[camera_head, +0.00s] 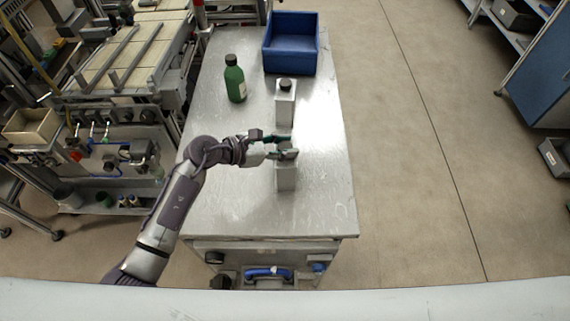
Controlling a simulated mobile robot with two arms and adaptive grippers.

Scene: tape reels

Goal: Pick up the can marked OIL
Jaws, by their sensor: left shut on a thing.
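A pale grey-white can (286,179) is near the middle of the metal table. My left gripper (287,148) reaches in from the left and is shut on it near its top. The fingers hide its top, and I cannot tell whether it is lifted. A second white can (285,107) with a black cap stands upright just behind the gripper. No marking is readable on either can, so I cannot tell which bears OIL. My right gripper is not in view.
A green bottle (235,82) stands at the back left of the table (220,200). A blue crate (291,60) sits at the back edge. The table's front and right side are clear. A machine with rails (120,65) stands close on the left.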

